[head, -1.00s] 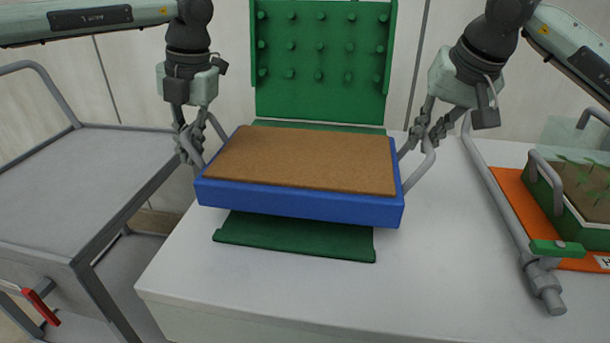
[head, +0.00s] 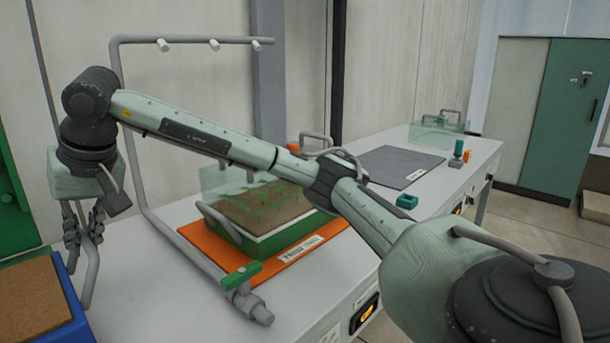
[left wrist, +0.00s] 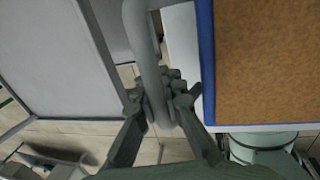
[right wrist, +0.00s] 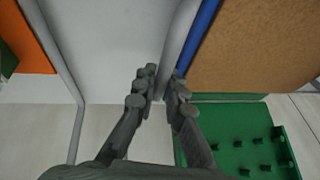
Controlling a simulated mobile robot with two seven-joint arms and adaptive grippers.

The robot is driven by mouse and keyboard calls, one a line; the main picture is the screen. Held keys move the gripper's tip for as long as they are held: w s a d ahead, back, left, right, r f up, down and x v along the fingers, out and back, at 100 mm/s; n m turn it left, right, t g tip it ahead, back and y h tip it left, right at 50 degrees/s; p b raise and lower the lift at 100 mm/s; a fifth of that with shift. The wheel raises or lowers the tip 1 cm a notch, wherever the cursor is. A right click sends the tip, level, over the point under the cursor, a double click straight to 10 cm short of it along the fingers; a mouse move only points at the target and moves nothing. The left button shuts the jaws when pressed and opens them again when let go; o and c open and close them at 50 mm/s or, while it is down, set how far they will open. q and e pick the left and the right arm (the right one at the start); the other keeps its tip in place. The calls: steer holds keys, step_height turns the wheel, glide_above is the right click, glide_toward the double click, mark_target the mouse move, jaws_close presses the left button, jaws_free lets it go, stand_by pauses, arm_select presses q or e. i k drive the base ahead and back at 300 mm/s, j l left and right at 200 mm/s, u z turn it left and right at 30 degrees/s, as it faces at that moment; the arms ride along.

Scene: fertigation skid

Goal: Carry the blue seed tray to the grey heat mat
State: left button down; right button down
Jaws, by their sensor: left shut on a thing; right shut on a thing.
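The blue seed tray (head: 79,318), filled with brown material, shows only its right corner at the lower left of the head view. My right gripper (head: 82,230) is shut on the tray's right grey handle (head: 92,268); the right wrist view shows its fingers (right wrist: 160,88) at the handle beside the blue rim (right wrist: 199,35). My left gripper (left wrist: 163,105) shows only in the left wrist view, shut on the left grey handle (left wrist: 145,50) beside the rim (left wrist: 206,65). The grey heat mat (head: 400,166) lies flat and bare on the bench's far part, with a white label.
A grey pipe frame (head: 134,150) with nozzles and a green-handled valve (head: 242,274) rises from the bench. Beyond it a planted tray (head: 290,235) with a clear screen sits on an orange mat (head: 205,243). A teal block (head: 407,201) and a clear-sided box (head: 440,132) are near the grey mat.

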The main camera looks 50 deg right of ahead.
mark_target(391, 162)
steer(key=k+l+u, duration=0.3)
steer(key=k+l, duration=0.15)
steer(key=k+l+u, duration=0.3)
steer(key=k, duration=0.35)
steer(key=k+l, duration=0.1)
steer(key=l, duration=0.15)
steer(key=k+l, duration=0.1)
steer(key=k+l+z, duration=0.1)
steer(key=l+z, duration=0.15)
steer(key=l, duration=0.65)
steer(key=l+z, duration=0.25)
steer(key=l, duration=0.65)
